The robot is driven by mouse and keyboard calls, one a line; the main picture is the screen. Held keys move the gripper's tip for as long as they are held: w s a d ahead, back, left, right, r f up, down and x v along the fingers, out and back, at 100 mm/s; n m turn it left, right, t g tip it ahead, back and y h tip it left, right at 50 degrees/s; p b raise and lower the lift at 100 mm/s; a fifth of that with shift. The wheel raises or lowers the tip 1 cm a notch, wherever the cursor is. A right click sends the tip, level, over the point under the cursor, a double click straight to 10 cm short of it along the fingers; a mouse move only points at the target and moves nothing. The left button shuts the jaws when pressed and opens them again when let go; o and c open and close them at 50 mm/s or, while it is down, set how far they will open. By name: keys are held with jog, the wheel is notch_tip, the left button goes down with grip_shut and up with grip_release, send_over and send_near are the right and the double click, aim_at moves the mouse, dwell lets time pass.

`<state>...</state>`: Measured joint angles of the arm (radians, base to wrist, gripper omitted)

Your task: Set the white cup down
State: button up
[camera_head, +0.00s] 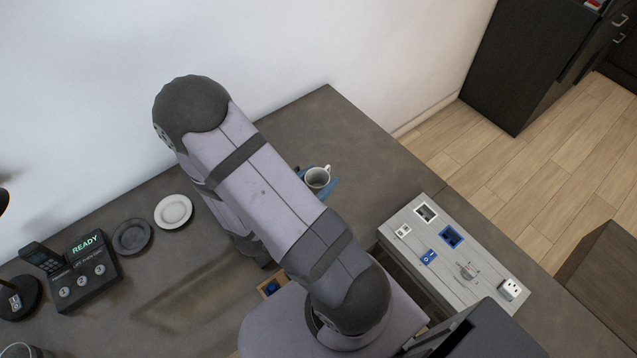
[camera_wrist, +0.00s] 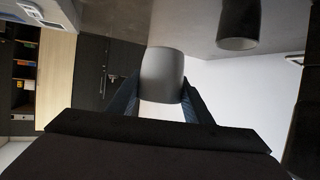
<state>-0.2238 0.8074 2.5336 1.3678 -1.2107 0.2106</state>
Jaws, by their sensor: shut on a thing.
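The white cup (camera_head: 317,178) is upright near the far edge of the grey counter, with its opening facing up and a blue part close around it. In the wrist view the cup (camera_wrist: 162,75) sits between the two dark-blue fingers of my gripper (camera_wrist: 160,100), which is shut on it. That view appears upside down, with the counter at the top. I cannot tell whether the cup's base touches the counter. In the head view my arm hides most of the gripper.
A dark grey cylinder (camera_wrist: 238,25) stands near the cup in the wrist view. A socket panel (camera_head: 450,255) lies to the right. A white plate (camera_head: 173,211), a dark plate (camera_head: 132,236) and a READY device (camera_head: 82,272) are left. A white wall bounds the back.

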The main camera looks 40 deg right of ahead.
jog(key=shift+r, duration=0.2)
jog(key=shift+w+a+r, duration=0.1)
jog(key=shift+w+a, duration=0.05)
jog(key=shift+a, duration=0.1)
jog(key=w+a+r+n+t+y+p, duration=0.1)
jog(key=a+r+n+t+y+p, duration=0.15)
jog(key=a, duration=0.55)
jog(key=w+a+r+n+t+y+p, duration=0.1)
jog(key=a+n+t+p, duration=0.15)
jog(key=a, duration=0.55)
jog(key=shift+h, duration=0.25)
jog(key=shift+a+f, duration=0.1)
jog(key=shift+f, duration=5.05)
jog(key=shift+s, duration=0.1)
